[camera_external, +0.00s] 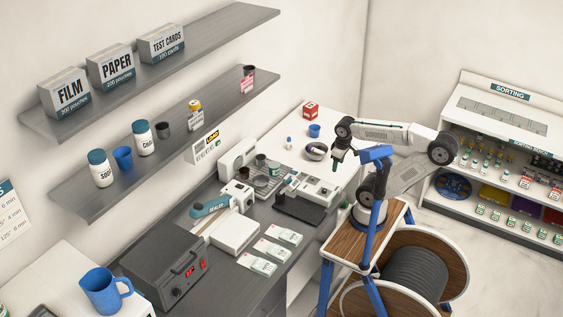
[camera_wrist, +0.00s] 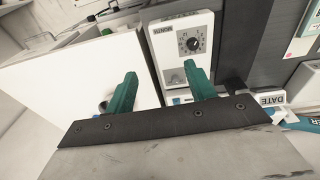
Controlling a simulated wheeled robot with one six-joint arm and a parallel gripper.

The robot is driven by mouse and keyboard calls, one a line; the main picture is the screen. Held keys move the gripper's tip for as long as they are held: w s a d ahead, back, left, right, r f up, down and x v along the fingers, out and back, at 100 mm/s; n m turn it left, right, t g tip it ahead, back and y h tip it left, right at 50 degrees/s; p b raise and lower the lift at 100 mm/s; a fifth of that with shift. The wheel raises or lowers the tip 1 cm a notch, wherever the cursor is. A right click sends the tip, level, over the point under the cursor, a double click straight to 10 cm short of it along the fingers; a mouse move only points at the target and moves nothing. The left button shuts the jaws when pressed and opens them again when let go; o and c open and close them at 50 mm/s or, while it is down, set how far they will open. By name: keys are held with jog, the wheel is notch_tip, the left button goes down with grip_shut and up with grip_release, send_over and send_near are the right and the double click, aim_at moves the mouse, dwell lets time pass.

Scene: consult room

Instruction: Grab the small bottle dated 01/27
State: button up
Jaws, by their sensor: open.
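My gripper (camera_external: 338,160) is over the white counter's right side in the external view, apart from the things below it. In the wrist view its two green fingers (camera_wrist: 160,78) are spread with nothing held between them. Several small bottles (camera_external: 477,164) stand on the sorting shelves at the right. A small blue-and-white item (camera_external: 289,142), perhaps a bottle, stands on the white counter. No 01/27 date is legible, so I cannot tell which bottle bears it. A small blue item (camera_wrist: 102,106) is partly hidden behind the left finger.
The sorting unit (camera_external: 505,112) is at right; wall shelves (camera_external: 190,145) hang at left.

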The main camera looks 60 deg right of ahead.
jog(key=w+d+f+n+g+h, duration=0.1)
jog(key=w+d+n+h, duration=0.2)
jog(key=w+d+h, duration=0.4)
jog(key=n+t+h, duration=0.5)
jog(key=n, duration=1)
send_over(289, 142)
jog(key=s+a, duration=0.2)
jog(key=s, duration=0.8)
notch_tip(289, 142, down, 6)
jog(key=r, duration=0.1)
jog(key=w+f+n+t, duration=0.1)
jog(key=w+f+n, duration=0.1)
jog(key=w+a+f+n+t+y, duration=0.1)
jog(key=w+f+n, duration=0.2)
jog(key=w+f+n+t+y, duration=0.1)
jog(key=w+f+n, duration=0.1)
jog(key=w, duration=0.1)
jog(key=shift+a+f+n, duration=0.3)
jog(key=x, duration=0.7)
jog(key=shift+s+d, duration=0.15)
jog(key=shift+d, duration=0.3)
jog(key=shift+r, duration=0.1)
jog(key=c, duration=1.1)
